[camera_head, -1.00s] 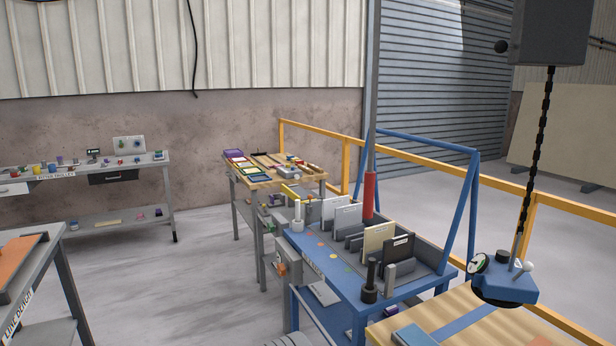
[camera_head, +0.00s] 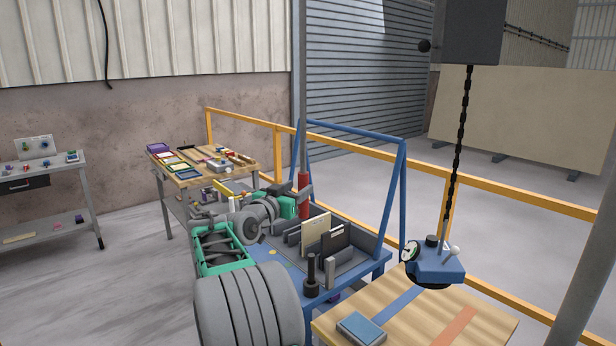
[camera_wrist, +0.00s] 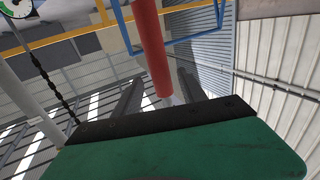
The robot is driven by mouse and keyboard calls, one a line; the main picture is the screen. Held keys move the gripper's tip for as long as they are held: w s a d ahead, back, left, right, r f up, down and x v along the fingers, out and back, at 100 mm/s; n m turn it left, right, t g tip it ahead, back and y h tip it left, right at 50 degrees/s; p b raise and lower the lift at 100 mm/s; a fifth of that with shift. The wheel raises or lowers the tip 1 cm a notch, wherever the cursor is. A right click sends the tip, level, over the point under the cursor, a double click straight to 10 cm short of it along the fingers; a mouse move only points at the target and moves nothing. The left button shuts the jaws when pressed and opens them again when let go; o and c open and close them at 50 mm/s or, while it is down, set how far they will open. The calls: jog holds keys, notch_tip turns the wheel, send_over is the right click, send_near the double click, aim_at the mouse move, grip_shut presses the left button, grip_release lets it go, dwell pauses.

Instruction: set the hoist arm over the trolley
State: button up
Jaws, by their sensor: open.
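A red sleeve (camera_head: 303,182) sits on an upright grey pole (camera_head: 302,90) that runs out of the top of the head view. A dark grey hoist box (camera_head: 487,32) hangs at upper right; the hoist arm itself is not clearly seen. Its black chain (camera_head: 461,140) carries a blue lifting head (camera_head: 436,268) with a gauge, above a wooden top. The blue trolley (camera_head: 374,262) stands below my arm. My gripper (camera_head: 302,205) is open at the sleeve. In the wrist view the red sleeve (camera_wrist: 152,45) shows ahead, between the dark fingers (camera_wrist: 158,82); contact cannot be told.
Slabs (camera_head: 315,228) stand in the trolley beside a black post (camera_head: 311,278). A blue frame (camera_head: 393,200) rises behind it. A wooden-topped table (camera_head: 416,306) is front right, a yellow rail (camera_head: 500,198) behind. A tool table (camera_head: 205,178) is further back; the left floor is open.

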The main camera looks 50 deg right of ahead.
aim_at(307, 181)
jog(key=d, duration=0.2)
jog(key=d+p, duration=0.1)
jog(key=d, duration=0.1)
jog(key=w+d+p, duration=0.1)
jog(key=d, duration=0.1)
jog(key=shift+r, duration=0.1)
jog(key=shift+w+d+p, duration=0.15)
jog(key=shift+d+p, duration=0.15)
jog(key=shift+d, duration=0.2)
jog(key=shift+c, duration=0.4)
grip_shut()
dwell(0.3)
